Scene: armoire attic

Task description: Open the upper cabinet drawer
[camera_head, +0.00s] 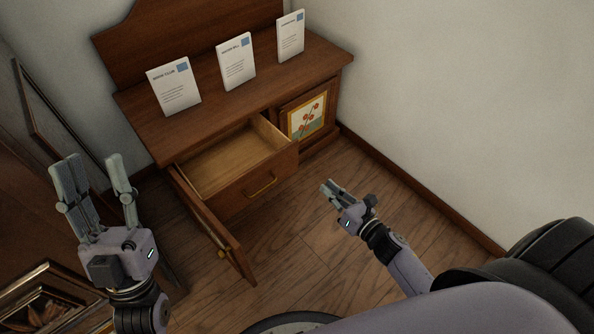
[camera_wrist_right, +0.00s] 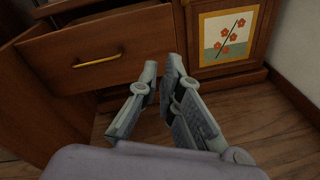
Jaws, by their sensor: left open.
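The wooden cabinet (camera_head: 215,105) stands against the wall. Its upper drawer (camera_head: 232,196) is pulled well out and its inside looks empty. The yellow drawer handle (camera_head: 262,185) also shows in the right wrist view (camera_wrist_right: 97,61), with nothing holding it. My right gripper (camera_head: 329,188) is clear of the drawer, to the right and in front of it. In the right wrist view its fingertips (camera_wrist_right: 160,68) are close together with a narrow gap and nothing visible between them. My left gripper (camera_head: 92,165) is open and empty, left of the cabinet.
A cabinet door (camera_head: 215,235) hangs open at the left, below the drawer. A door with a flower picture (camera_head: 306,117) is closed at the right. Several white cards, including the left one (camera_head: 174,87), stand on top. Bare wood floor (camera_head: 300,235) lies in front.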

